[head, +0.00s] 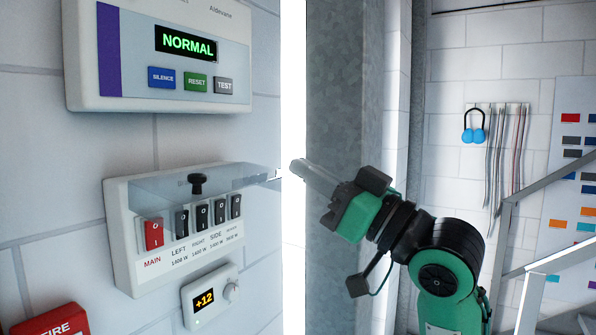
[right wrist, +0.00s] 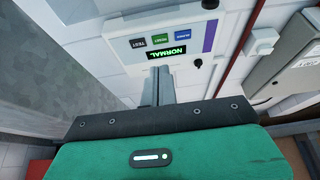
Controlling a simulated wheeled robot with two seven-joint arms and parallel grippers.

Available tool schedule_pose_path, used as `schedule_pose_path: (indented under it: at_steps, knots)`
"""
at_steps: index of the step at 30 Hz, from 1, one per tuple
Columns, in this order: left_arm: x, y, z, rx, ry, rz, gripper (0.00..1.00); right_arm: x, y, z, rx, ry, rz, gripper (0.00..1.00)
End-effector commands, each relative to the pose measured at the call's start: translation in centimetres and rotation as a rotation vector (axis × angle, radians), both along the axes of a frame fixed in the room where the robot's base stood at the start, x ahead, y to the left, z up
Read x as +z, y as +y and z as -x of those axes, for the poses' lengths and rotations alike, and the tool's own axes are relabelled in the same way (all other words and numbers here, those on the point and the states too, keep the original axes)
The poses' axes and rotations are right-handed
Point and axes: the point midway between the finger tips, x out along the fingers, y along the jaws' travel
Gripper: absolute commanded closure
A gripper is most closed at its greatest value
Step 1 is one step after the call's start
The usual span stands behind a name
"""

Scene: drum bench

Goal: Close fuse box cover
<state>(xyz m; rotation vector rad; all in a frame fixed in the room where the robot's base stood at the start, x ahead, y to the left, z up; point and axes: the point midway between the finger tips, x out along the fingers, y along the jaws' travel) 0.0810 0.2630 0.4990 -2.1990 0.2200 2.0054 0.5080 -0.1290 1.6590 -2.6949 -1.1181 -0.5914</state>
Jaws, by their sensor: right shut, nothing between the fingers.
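The fuse box (head: 122,226) is a white wall unit with one red switch (head: 154,235) and several black switches in a row. Its clear cover (head: 234,179) stands raised, jutting out from the box above the switches, with a black knob (head: 197,184) on it. My right gripper (head: 296,166) is shut and empty, its fingertips just right of the cover's right end; I cannot tell whether they touch. The right wrist view shows its fingers (right wrist: 161,85) together, pointing toward the wall. My left gripper is not in view.
An alarm panel (head: 205,113) reading NORMAL hangs above the fuse box. A small display with a dial (head: 208,298) is below it, and a red fire box (head: 52,322) is at lower left. A grey column (head: 345,90) stands behind my right gripper. Cables hang on the far wall.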

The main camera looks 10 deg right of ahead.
Motion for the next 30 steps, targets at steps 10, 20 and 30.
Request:
schedule_pose_path:
  at_steps: [10, 20, 30]
  knots:
    - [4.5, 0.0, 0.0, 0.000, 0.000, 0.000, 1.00, 3.3, 4.3, -4.3, 0.003, 0.006, 0.000, 1.00]
    - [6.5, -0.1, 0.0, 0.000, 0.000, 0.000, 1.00, 1.3, 5.5, -5.6, -0.002, 0.006, 0.001, 1.00]
    - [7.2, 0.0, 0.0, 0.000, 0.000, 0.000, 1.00, -0.5, 5.7, -5.7, 0.000, 0.003, 0.001, 1.00]
